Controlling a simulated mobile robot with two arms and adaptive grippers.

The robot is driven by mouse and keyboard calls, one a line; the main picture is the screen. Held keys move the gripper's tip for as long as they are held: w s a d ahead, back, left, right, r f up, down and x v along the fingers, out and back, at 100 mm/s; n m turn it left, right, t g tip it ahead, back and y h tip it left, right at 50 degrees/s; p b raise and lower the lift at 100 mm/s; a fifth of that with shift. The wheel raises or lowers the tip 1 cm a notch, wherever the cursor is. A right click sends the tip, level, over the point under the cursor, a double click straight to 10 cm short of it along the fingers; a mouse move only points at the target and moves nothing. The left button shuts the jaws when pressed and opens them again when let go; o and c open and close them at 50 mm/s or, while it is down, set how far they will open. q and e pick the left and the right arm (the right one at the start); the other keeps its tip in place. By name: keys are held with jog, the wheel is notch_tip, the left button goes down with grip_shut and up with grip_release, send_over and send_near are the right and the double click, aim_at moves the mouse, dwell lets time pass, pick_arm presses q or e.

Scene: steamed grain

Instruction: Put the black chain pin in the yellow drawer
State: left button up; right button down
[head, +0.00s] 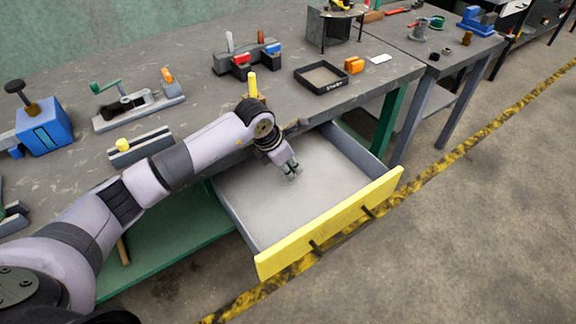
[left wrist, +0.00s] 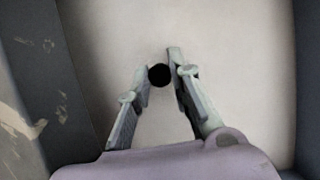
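The yellow drawer is pulled out from under the bench, with its yellow front (head: 330,222) facing the aisle and a pale, bare-looking floor inside. My left gripper (head: 292,172) reaches down over the drawer's interior, inside its walls. In the left wrist view, the black chain pin (left wrist: 159,74) shows end-on as a round black shape between the left gripper's fingertips (left wrist: 160,72). The fingers appear closed on its two sides. The pale drawer floor (left wrist: 225,40) lies beyond it. The pin is not clear in the head view. My right gripper is not in view.
The workbench (head: 200,70) holds a black tray (head: 322,78), an orange block (head: 354,65), a blue vise (head: 42,125) and a grey fixture (head: 138,105). A yellow-handled item (head: 253,85) stands close behind my forearm. The aisle floor at right is clear.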

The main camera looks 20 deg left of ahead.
pick_arm(q)
jog(key=o, duration=0.4)
jog(key=shift+a, duration=0.15)
jog(key=shift+o, duration=0.3)
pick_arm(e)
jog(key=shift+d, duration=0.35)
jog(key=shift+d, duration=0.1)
pick_arm(q)
jog(key=shift+r+p, duration=0.3)
jog(key=v, duration=1.1)
jog(key=shift+r, duration=0.4)
jog(key=shift+s, duration=0.1)
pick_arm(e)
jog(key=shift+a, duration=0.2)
